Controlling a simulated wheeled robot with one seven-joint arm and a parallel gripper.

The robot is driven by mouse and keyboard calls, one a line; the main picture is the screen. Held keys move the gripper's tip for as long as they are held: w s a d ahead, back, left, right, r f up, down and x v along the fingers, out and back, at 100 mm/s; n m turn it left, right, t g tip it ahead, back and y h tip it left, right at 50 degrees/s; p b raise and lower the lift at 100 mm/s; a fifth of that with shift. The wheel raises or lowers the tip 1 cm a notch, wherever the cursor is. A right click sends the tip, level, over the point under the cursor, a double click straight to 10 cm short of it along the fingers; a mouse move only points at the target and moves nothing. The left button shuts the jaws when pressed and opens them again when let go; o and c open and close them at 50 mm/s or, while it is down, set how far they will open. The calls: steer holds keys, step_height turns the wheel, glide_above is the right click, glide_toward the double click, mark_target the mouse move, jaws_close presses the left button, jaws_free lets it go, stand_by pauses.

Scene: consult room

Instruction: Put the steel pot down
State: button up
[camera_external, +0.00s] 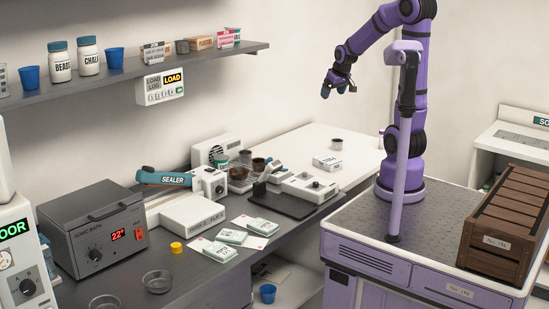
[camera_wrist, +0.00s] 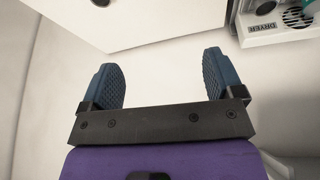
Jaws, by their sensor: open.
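My gripper (camera_external: 339,88) hangs in the air above the far end of the white worktop in the external view. In the wrist view its two blue fingers (camera_wrist: 167,82) are wide apart with nothing between them. A small dark grey pot (camera_external: 336,143), which may be the steel pot, stands upright on the white worktop (camera_external: 310,139), below my gripper and apart from it. A dark round thing (camera_wrist: 100,2), perhaps the same pot, is cut off at the top edge of the wrist view.
A white box (camera_external: 327,162) lies near the small pot. A scale (camera_external: 308,187), a sealer (camera_external: 170,178), a sonic bath (camera_external: 95,230) and glass dishes (camera_external: 157,281) crowd the bench to the left. A wooden crate (camera_external: 505,215) sits at right. The worktop's back is clear.

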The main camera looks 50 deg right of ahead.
steer(key=s+a+r+n, duration=0.1)
steer(key=s+a+r, duration=0.3)
steer(key=s, duration=0.5)
steer(key=s+a+r+n+y, duration=0.1)
steer(key=s+a+r, duration=0.3)
steer(key=s+a, duration=0.4)
steer(key=shift+s+a+t, duration=0.25)
steer(key=shift+s+t, duration=0.05)
steer(key=shift+s, duration=0.55)
